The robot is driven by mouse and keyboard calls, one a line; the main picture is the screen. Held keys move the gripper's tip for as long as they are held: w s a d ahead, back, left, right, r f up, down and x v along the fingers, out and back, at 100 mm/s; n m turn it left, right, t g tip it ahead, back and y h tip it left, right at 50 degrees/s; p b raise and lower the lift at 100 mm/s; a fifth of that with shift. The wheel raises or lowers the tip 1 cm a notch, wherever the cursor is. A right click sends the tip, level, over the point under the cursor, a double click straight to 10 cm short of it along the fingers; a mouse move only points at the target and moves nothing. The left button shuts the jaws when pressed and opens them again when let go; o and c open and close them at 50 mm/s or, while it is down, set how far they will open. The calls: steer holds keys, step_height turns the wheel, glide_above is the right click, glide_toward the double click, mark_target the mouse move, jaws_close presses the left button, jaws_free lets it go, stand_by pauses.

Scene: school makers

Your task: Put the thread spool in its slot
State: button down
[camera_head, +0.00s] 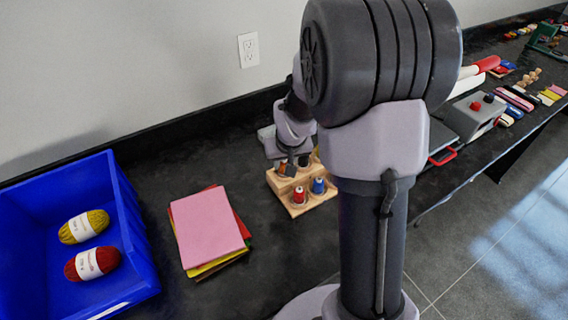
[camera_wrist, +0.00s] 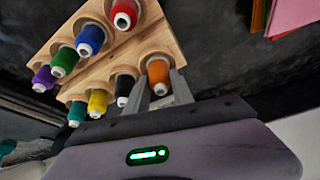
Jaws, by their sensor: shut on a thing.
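The wooden spool rack (camera_wrist: 103,52) fills the upper left of the wrist view; in the head view the rack (camera_head: 299,210) stands on the dark counter, partly hidden by my arm. My gripper (camera_wrist: 161,82) is shut on the orange thread spool (camera_wrist: 158,70), with one grey finger on either side. The orange spool is at the rack's end slot, within its round recess in this view; I cannot tell whether it is fully seated. A black spool (camera_wrist: 124,85) stands close beside my left finger.
Other rack spools include red (camera_wrist: 125,13), blue (camera_wrist: 91,36), green (camera_wrist: 65,60) and yellow (camera_wrist: 98,101). Coloured sheets (camera_head: 209,227) and a blue bin (camera_head: 134,238) with two yarn balls lie left. A grey machine (camera_head: 470,119) stands right. Counter is clear between sheets and rack.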

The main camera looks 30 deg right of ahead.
steer(key=shift+f+b, duration=0.25)
steer(key=shift+b, duration=0.05)
steer(key=c, duration=1.1)
jaws_free()
steer(key=p+v, duration=0.5)
steer(key=v, duration=0.7)
steer(key=s+a+r+y, duration=0.1)
steer(key=s+a+r, duration=0.3)
steer(key=s+a, duration=0.1)
steer(key=s+a+r+m+t+y, duration=0.1)
steer(key=s+a+r, duration=0.3)
steer(key=s+a, duration=0.2)
steer(key=s+a+r+y, duration=0.1)
steer(key=s+a+r, duration=0.3)
steer(key=s, duration=0.3)
steer(key=shift+s+a+r+t, duration=0.1)
steer(key=shift+s+a+t, duration=0.1)
steer(key=shift+a, duration=0.25)
steer(key=shift+s+a+r+t, duration=0.1)
steer(key=shift+s+a, duration=0.1)
steer(key=shift+a, duration=0.25)
